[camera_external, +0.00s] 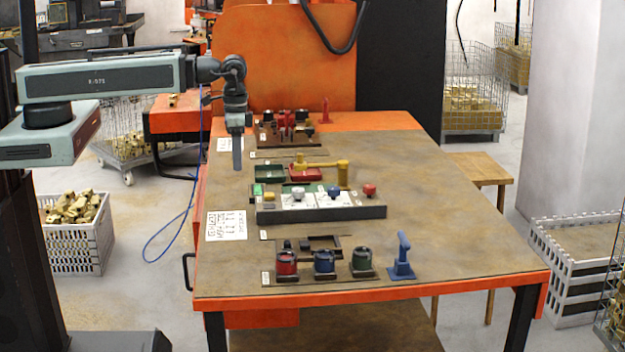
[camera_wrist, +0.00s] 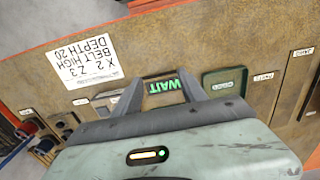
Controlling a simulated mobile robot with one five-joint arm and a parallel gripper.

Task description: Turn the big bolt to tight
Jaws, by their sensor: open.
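My gripper (camera_external: 238,165) hangs pointing down above the left side of the workbench, apart from everything on it. In the wrist view its two fingers (camera_wrist: 162,82) are spread and empty, with a small green-lettered WAIT sign (camera_wrist: 165,86) seen between them, below. A dark panel (camera_external: 375,212) on the bench carries several knob-like heads: a yellow one (camera_external: 269,196), a white one (camera_external: 298,193), a blue one (camera_external: 333,192) and a red one (camera_external: 370,190). I cannot tell which thing is the big bolt.
A green tray (camera_external: 270,172) and a red tray (camera_external: 306,174) lie behind the panel, beside a yellow hammer-like tool (camera_external: 343,172). Red, blue and green cups (camera_external: 324,262) and a blue stand (camera_external: 402,260) are at the front. The bench's right side (camera_external: 450,215) is clear.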

